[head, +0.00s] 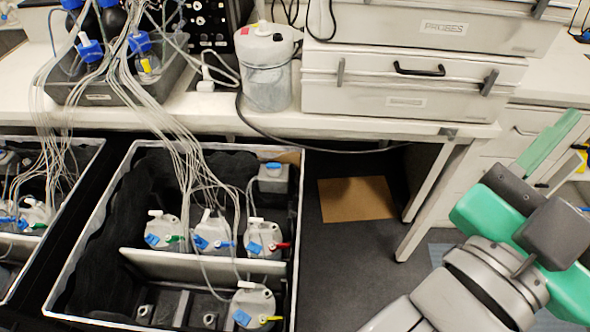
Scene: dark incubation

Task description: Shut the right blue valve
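The right open crate (294,215) holds several grey-lidded bottles with tubes. The middle bottle (212,238) of its row has a blue valve handle (226,244) on the right of its lid, pointing roughly sideways. Blue parts also sit on the other lids, beside a green handle (174,239), a red handle (283,245) and a yellow handle (270,318). The left crate (88,165) also shows blue parts, cut off by the frame. My gripper (565,148) is at the far right, well away from both crates. Its fingers look apart, with nothing seen between them.
The bench (380,125) carries a white jug (267,68), cases (410,85) and a tray of bottles (95,92). Tubes hang from it into the crates. A brown board (355,199) lies on open floor between the right crate and my arm.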

